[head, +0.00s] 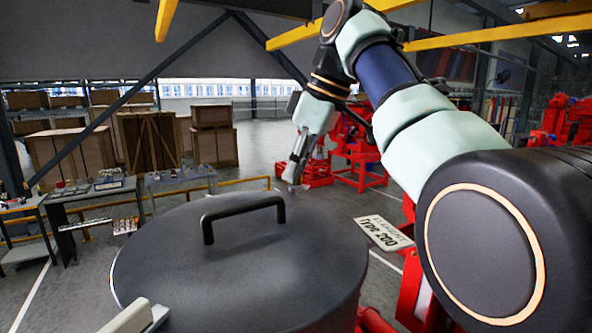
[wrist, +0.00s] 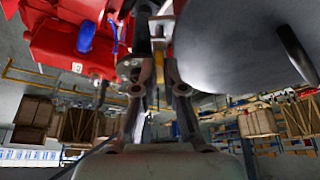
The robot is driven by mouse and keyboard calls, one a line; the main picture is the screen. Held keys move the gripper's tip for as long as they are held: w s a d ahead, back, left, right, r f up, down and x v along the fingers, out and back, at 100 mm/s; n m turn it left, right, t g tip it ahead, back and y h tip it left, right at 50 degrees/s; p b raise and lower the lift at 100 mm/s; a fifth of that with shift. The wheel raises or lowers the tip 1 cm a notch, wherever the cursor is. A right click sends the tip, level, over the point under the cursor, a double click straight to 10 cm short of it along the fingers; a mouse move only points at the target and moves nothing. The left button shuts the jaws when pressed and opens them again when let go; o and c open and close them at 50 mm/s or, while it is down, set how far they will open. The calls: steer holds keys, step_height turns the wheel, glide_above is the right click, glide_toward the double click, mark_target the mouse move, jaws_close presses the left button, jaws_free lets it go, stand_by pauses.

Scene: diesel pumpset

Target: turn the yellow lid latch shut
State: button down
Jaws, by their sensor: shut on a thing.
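The yellow lid latch (wrist: 159,70) shows in the wrist view as a narrow upright strip between the two fingers of my gripper (wrist: 158,76). The fingers are shut on it from both sides. In the head view my gripper (head: 292,172) points down just beyond the far rim of the large dark grey lid (head: 240,265), and the latch is hidden there. The lid has a black bar handle (head: 243,205) on top; it also shows at the upper right of the wrist view (wrist: 235,45). The latch's exact angle is hard to tell.
A white "Type 200" plate (head: 383,233) is right of the lid. Red machinery (head: 357,150) stands beyond my gripper and fills the wrist view's upper left (wrist: 70,45). Workbenches (head: 95,190) and wooden crates (head: 150,140) stand at the back left, with open floor between.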

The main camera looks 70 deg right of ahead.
steer(key=shift+f+m+h+b, duration=0.2)
steer(key=shift+m+h+b, duration=0.2)
steer(key=shift+m+b, duration=0.6)
steer(key=m+h+b, duration=0.1)
steer(key=m, duration=0.1)
steer(key=shift+w+a+m, duration=0.1)
steer(key=shift+a+m, duration=0.05)
steer(key=shift+m, duration=0.25)
steer(key=m, duration=0.2)
steer(key=m+g+h+b, duration=0.1)
steer(key=m, duration=0.2)
steer(key=shift+w+a+r+g+h, duration=0.1)
steer(key=shift+r+g+h, duration=0.1)
steer(key=shift+g+h, duration=0.1)
steer(key=m, duration=0.2)
steer(key=m+g+h+p, duration=0.1)
steer(key=m, duration=0.2)
steer(key=shift+w+r+g, duration=0.1)
steer(key=shift+w+g, duration=0.05)
steer(key=shift+g, duration=0.15)
steer(key=shift+m+g+p, duration=0.4)
steer(key=shift+m+p, duration=0.3)
steer(key=shift+m, duration=0.5)
steer(key=c, duration=1.3)
jaws_free()
steer(key=shift+o, duration=0.2)
